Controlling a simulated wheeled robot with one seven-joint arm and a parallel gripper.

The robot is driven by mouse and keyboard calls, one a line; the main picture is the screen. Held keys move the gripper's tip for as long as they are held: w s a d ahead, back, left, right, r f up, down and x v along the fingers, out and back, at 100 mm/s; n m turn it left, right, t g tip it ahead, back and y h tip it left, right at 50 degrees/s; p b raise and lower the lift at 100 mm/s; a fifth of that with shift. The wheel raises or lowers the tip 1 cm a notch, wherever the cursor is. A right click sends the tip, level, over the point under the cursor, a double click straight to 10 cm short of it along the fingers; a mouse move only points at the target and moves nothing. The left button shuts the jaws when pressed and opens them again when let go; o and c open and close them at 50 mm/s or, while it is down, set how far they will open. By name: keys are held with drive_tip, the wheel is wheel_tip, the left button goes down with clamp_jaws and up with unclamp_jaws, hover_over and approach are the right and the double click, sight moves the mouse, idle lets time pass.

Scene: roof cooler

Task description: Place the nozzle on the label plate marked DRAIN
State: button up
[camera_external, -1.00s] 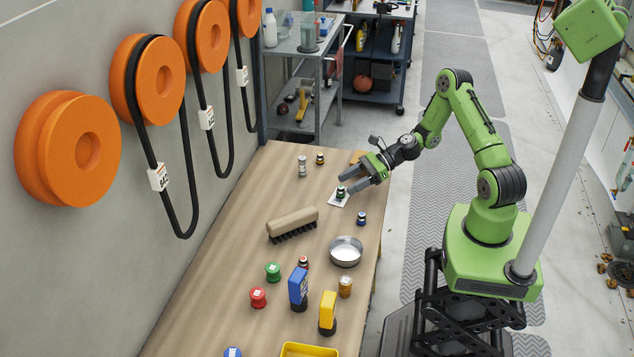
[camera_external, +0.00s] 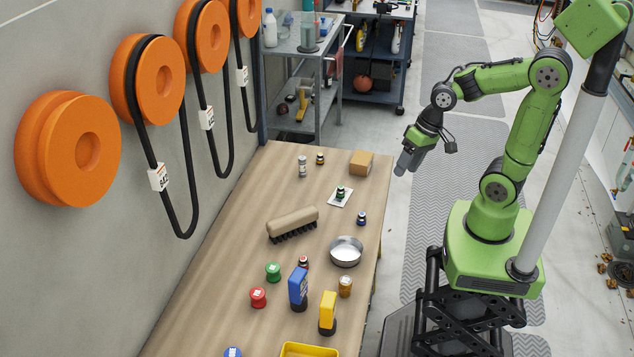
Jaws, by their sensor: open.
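A small dark piece with a green band (camera_external: 340,192), which looks like the nozzle, stands upright on a white label plate (camera_external: 333,202) near the right side of the wooden table. The marking on the plate is too small to read. My gripper (camera_external: 402,168) is open and empty. It hangs past the table's right edge, apart from the piece and the plate, with its fingers pointing down.
On the table (camera_external: 215,290) are a cardboard box (camera_external: 361,163), a brush (camera_external: 292,222), a metal bowl (camera_external: 346,252), a small blue-banded piece (camera_external: 361,218), and several bottles and spools nearer the front. A grey cart (camera_external: 303,60) stands behind.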

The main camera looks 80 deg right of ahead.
drive_tip(key=s+r+n+t+h, duration=0.1)
drive_tip(key=s+r+n+t, duration=0.1)
drive_tip(key=s+r+n, duration=0.4)
drive_tip(key=s, duration=0.3)
drive_tip(key=shift+a+n+h, duration=0.35)
drive_tip(key=shift+n+h, duration=0.05)
drive_tip(key=shift+r, duration=0.1)
